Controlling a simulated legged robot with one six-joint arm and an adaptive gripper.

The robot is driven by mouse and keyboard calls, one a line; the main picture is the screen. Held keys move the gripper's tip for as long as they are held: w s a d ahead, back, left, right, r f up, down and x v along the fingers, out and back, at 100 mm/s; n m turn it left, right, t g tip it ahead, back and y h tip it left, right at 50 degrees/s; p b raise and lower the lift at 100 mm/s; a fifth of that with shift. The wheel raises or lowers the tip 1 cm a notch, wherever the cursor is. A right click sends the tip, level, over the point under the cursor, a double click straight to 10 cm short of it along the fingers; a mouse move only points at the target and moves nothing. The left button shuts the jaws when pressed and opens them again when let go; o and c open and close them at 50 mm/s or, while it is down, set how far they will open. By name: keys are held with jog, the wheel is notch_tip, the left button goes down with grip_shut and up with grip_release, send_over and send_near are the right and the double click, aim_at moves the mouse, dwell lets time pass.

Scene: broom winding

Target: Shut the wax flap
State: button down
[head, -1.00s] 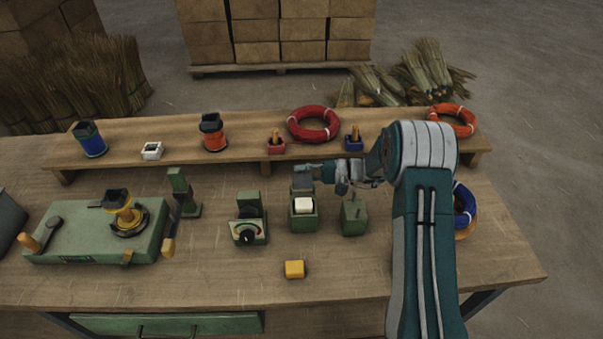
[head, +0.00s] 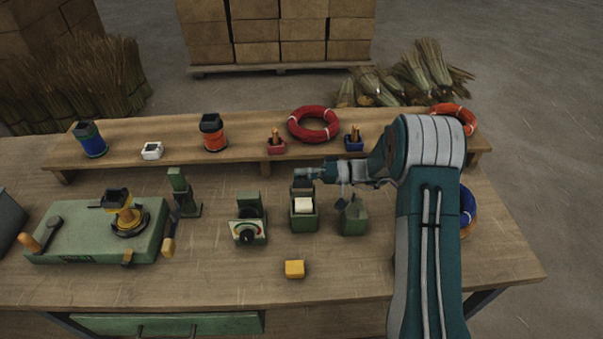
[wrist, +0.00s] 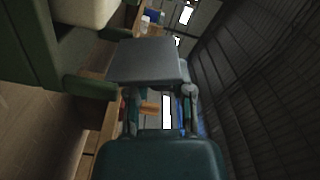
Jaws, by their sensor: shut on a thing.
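The wax box (head: 304,222) is a small green box in the middle of the bench, holding a pale block (head: 304,205). Its dark grey flap (head: 303,186) stands open, raised at the back of the box. In the wrist view the flap (wrist: 148,62) is a broad plate at my fingertips, with the pale block (wrist: 88,10) beyond it at the upper left. My gripper (head: 306,173) reaches in from the right at the flap's upper edge and is shut on the flap. The exact contact is partly hidden.
A green block (head: 354,217) stands close right of the wax box, under my arm. A dial device (head: 248,228) stands to the left. A yellow block (head: 294,269) lies in front. The raised shelf (head: 180,165) runs behind, with a red ring (head: 314,124).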

jog(key=shift+s+f+n, duration=0.25)
jog(key=shift+f+n, duration=0.05)
jog(key=c, duration=0.5)
grip_release()
jog(key=shift+w, duration=0.1)
jog(key=shift+r, duration=0.2)
jog(key=shift+r, duration=0.3)
notch_tip(320, 180, up, 9)
jog(key=shift+r, duration=0.1)
